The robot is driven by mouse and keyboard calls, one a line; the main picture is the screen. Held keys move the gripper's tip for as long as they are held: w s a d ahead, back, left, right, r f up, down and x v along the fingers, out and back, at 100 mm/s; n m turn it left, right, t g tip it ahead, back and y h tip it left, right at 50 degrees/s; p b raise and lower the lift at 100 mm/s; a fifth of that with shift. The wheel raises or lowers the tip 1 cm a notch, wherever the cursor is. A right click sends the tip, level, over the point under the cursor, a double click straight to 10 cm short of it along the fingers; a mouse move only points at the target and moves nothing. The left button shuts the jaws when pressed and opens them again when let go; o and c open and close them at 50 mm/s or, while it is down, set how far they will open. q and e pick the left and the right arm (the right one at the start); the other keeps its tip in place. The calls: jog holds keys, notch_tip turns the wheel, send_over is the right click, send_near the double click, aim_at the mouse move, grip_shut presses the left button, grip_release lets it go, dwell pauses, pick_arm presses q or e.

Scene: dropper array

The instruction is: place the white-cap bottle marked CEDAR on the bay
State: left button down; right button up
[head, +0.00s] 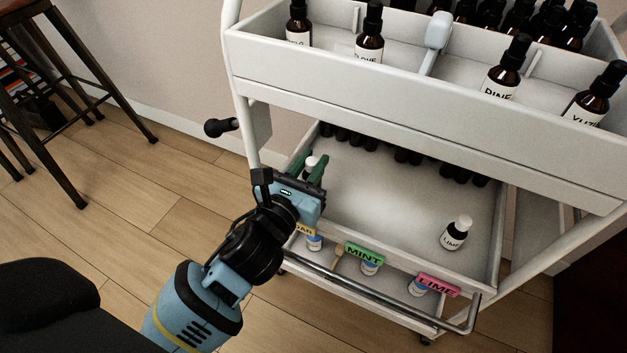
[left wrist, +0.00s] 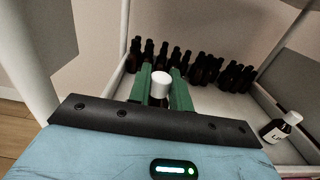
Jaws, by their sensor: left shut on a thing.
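My left gripper (head: 308,168) is over the left end of the cart's lower tray, its green fingers shut on a white-capped bottle (head: 311,162). The left wrist view shows the white cap (left wrist: 160,86) between the fingers; the bottle's label is hidden, so I cannot read its name. A yellow tag (head: 304,229) at the tray's front left is partly covered by my gripper; its visible letters end in "AR". Whether the held bottle touches the tray floor (head: 390,205) I cannot tell. My right gripper is not in view.
A white-capped LIME bottle (head: 455,233) stands at the lower tray's right, also seen in the left wrist view (left wrist: 281,128). Green MINT (head: 365,254) and pink LIME (head: 438,285) tags line the front. Dark bottles stand at the back. The upper tray (head: 420,100) overhangs; the tray's middle is clear.

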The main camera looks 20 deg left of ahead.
pick_arm(q)
jog(key=shift+f+b, duration=1.3)
jog(key=shift+f, duration=0.6)
jog(key=shift+r, duration=0.15)
jog(key=c, duration=1.3)
grip_release()
jog(key=shift+f, duration=0.2)
jog(key=shift+r, duration=0.2)
jog(key=s+p, duration=0.2)
jog(key=s, duration=1)
jog(key=shift+a+p, duration=0.2)
jog(key=shift+p, duration=0.15)
